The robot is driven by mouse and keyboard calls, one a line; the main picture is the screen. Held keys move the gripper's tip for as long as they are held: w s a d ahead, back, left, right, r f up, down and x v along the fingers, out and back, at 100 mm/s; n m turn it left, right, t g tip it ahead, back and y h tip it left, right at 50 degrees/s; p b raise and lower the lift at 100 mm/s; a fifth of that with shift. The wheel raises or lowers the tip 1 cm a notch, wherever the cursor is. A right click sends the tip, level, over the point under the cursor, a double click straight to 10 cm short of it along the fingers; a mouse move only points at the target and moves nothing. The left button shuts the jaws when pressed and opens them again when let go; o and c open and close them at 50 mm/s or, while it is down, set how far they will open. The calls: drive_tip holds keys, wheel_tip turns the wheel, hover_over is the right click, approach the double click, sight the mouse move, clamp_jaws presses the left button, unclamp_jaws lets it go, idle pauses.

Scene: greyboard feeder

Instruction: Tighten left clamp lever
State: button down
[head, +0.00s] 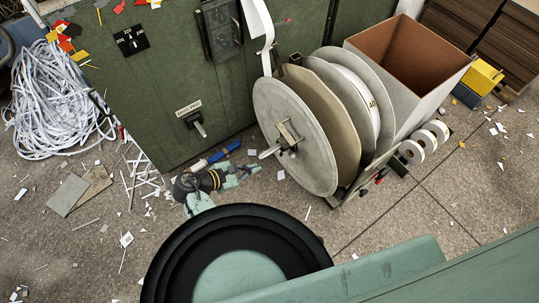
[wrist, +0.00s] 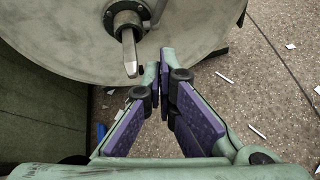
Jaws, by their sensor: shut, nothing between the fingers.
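A grey metal lever (head: 269,152) sticks out from the hub on the near face of the left reel disc (head: 290,105). I take it to be the left clamp lever. In the wrist view the lever (wrist: 130,52) points down toward the camera, up and left of my fingertips. My gripper (head: 247,172) is below and left of the lever, apart from it. In the wrist view my gripper (wrist: 164,72) has its purple-padded fingers together at the tips, with nothing between them.
A green cabinet (head: 150,90) with a black-based handle (head: 196,123) stands behind and left. Blue pieces (head: 225,152) lie by its foot. A tall open bin (head: 410,65) stands right of the discs. Paper scraps litter the floor; white strips (head: 55,100) are heaped at far left.

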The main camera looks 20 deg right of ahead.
sight(291, 154)
drive_tip(key=d+r+x, duration=0.1)
drive_tip(key=r+x, duration=0.1)
drive_tip(key=x, duration=0.9)
drive_tip(key=shift+d+p, duration=0.35)
drive_tip(key=shift+d, duration=0.25)
drive_tip(key=shift+s, duration=0.1)
drive_tip(key=d+r+y+p, duration=0.1)
drive_tip(key=r+p, duration=0.1)
drive_tip(key=p, duration=0.5)
drive_tip(key=shift+d+y, duration=0.3)
drive_tip(key=shift+d, duration=0.05)
drive_tip(key=shift+d+f, duration=0.1)
drive_tip(key=shift+d, duration=0.15)
